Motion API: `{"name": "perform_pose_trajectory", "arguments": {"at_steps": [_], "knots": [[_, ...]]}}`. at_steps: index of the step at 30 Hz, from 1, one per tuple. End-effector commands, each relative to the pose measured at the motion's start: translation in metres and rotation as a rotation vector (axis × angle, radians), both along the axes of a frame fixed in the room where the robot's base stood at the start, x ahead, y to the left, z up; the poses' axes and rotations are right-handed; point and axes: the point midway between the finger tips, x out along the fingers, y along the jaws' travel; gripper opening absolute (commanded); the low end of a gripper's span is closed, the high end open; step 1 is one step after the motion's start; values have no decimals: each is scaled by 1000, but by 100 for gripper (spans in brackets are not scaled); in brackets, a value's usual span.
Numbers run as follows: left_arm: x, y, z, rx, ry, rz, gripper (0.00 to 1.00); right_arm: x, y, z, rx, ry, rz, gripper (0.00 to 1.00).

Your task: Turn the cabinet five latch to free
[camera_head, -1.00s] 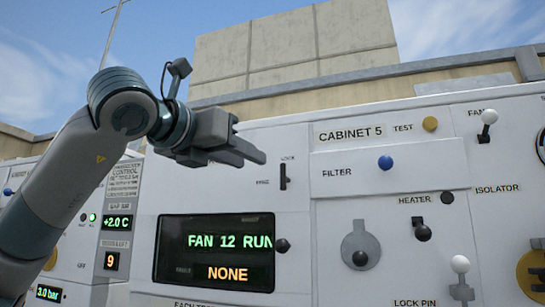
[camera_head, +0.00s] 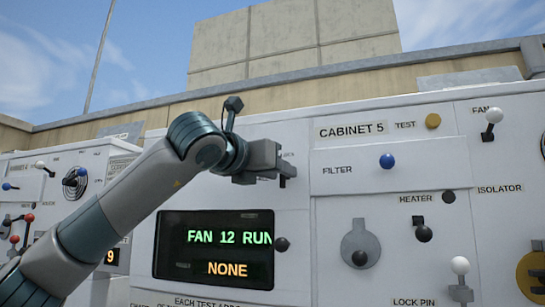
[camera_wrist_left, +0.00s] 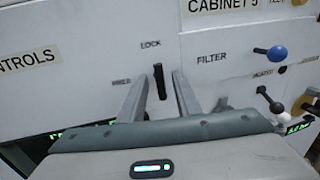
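The cabinet five latch (camera_wrist_left: 159,82) is a slim black handle on the white panel. In the left wrist view it stands nearly upright, below the LOCK label (camera_wrist_left: 150,44), with the FREE label (camera_wrist_left: 121,81) to its lower left. I cannot tell whether the fingertips reach around the handle. My right gripper is not in view.
A black display (camera_head: 214,250) sits below the gripper, with a dark knob (camera_head: 281,244) at its right. The blue filter knob (camera_head: 387,161) and the CABINET 5 label (camera_head: 351,130) are to the right. Several other knobs and levers cover the panel farther right.

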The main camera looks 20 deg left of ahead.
Motion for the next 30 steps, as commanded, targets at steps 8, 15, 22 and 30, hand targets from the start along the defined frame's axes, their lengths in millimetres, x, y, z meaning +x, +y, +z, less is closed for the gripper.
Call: {"name": "perform_pose_trajectory", "arguments": {"at_steps": [8, 15, 22, 30], "knots": [[0, 0, 0, 0, 1, 0, 16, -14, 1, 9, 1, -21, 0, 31], [0, 0, 0, 0, 1, 0, 0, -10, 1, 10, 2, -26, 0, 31], [0, 0, -1, 24, 1, 0, 0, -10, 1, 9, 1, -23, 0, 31], [0, 0, 0, 135, -2, -1, 0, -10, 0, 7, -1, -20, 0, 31]]}}
